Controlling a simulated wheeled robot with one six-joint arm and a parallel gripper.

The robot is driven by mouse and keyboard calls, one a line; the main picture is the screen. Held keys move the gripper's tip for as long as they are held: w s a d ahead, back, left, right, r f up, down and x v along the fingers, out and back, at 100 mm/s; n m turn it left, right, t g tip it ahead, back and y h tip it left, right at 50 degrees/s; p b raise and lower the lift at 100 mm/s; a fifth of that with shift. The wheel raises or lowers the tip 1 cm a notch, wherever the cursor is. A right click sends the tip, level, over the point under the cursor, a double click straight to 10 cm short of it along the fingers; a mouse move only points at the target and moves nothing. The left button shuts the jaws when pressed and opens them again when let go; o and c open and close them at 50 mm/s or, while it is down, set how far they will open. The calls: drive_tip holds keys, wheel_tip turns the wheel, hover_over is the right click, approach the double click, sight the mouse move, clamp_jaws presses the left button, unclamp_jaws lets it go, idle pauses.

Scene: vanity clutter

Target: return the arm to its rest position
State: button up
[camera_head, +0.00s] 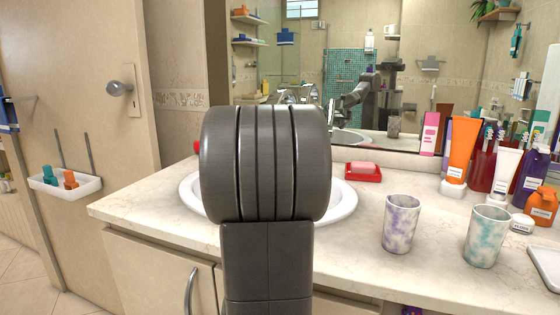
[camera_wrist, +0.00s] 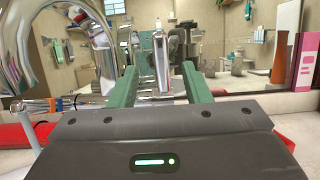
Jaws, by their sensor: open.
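My arm (camera_head: 265,170) stands in the middle of the head view, in front of the sink, and hides my gripper there. In the wrist view my gripper (camera_wrist: 160,78) is open, with its two green fingers apart and pointing at the mirror. A chrome tap part (camera_wrist: 162,65) shows between the fingers, beyond or level with their tips; I cannot tell whether it touches. No held object shows. The large curved chrome spout (camera_wrist: 95,12) is close at the upper left of the wrist view.
The white sink (camera_head: 345,200) lies behind my arm. A red soap dish (camera_head: 364,174) sits right of it. Two marbled cups (camera_head: 402,223) (camera_head: 488,236) stand toward the front right. Tubes and bottles (camera_head: 461,150) crowd the right back. The mirror (camera_head: 420,90) rises behind the counter.

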drive_tip(key=p+x, duration=0.2)
drive_tip(key=x, duration=0.9)
drive_tip(key=shift+f+b, duration=0.15)
drive_tip(key=shift+b, duration=0.2)
drive_tip(key=b+v, duration=0.2)
drive_tip(key=v, duration=1.2)
drive_tip(key=p+x, duration=0.2)
drive_tip(key=x, duration=1.1)
drive_tip(key=shift+w+d+r, duration=0.15)
drive_tip(key=shift+w+r, duration=0.15)
drive_tip(key=shift+w+d+r+p, duration=0.1)
drive_tip(key=shift+w+r+p, duration=0.2)
drive_tip(key=shift+p, duration=1.25)
drive_tip(key=g+p, duration=0.1)
drive_tip(key=p, duration=0.4)
drive_tip(key=w+p, duration=0.1)
drive_tip(key=p, duration=0.4)
drive_tip(key=shift+w+d+g+y, duration=0.2)
drive_tip(key=shift+d+g+y, duration=0.1)
drive_tip(key=shift+g+y, duration=0.1)
drive_tip(key=shift+w+f+g+p, duration=0.15)
drive_tip(key=shift+g+p, duration=0.15)
drive_tip(key=shift+p, duration=0.95)
